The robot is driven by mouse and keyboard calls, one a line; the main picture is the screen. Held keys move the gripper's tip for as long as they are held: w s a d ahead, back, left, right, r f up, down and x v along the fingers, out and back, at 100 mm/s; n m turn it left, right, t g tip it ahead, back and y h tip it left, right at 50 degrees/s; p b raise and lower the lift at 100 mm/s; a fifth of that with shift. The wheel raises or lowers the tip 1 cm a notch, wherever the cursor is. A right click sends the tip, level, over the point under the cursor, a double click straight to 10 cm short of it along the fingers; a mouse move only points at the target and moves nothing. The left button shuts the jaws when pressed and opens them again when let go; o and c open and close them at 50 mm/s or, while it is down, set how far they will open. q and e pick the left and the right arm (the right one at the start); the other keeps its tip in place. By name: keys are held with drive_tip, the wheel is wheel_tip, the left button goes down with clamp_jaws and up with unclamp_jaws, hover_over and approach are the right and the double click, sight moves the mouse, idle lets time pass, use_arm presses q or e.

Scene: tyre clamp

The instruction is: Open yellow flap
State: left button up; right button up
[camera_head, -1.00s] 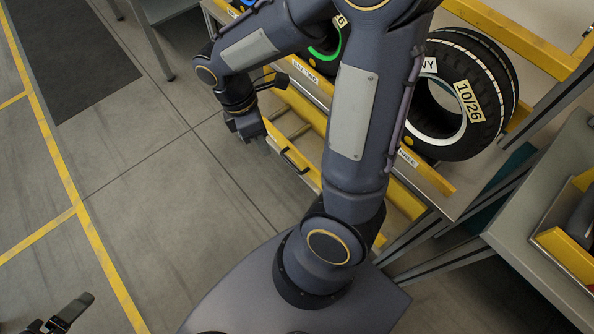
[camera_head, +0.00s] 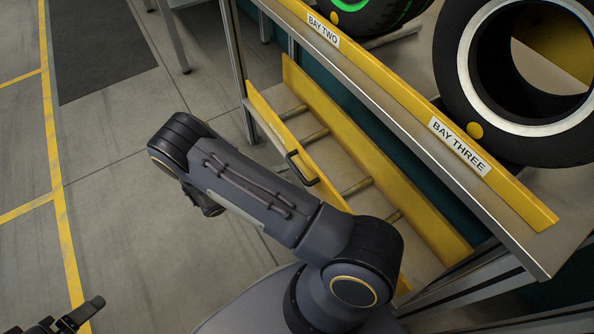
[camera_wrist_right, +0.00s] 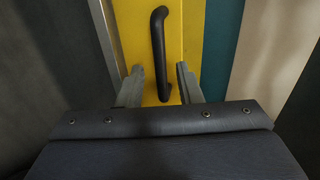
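The yellow flap (camera_head: 269,121) is the long front board of the low roller shelf below the bay labels. It has a black bar handle (camera_head: 301,168). In the right wrist view the flap (camera_wrist_right: 188,30) fills the upper middle, with the handle (camera_wrist_right: 159,45) upright in the picture. My right gripper (camera_wrist_right: 160,82) is open, its two fingers on either side of the handle's near end, with gaps on both sides. In the head view my right arm hides most of that gripper. My left gripper (camera_head: 82,314) is at the bottom left, away from the flap; its opening is unclear.
Above is a shelf with a yellow edge labelled BAY TWO (camera_head: 323,31) and BAY THREE (camera_head: 459,146). A black tyre (camera_head: 455,95) and a green-ringed tyre (camera_head: 375,15) rest on it. Grey floor (camera_head: 120,200) at left is clear.

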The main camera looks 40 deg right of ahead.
sight(295, 167)
drive_tip(key=shift+b+x, duration=0.55)
drive_tip(key=shift+x, duration=2.25)
drive_tip(key=shift+a, duration=0.1)
clamp_jaws()
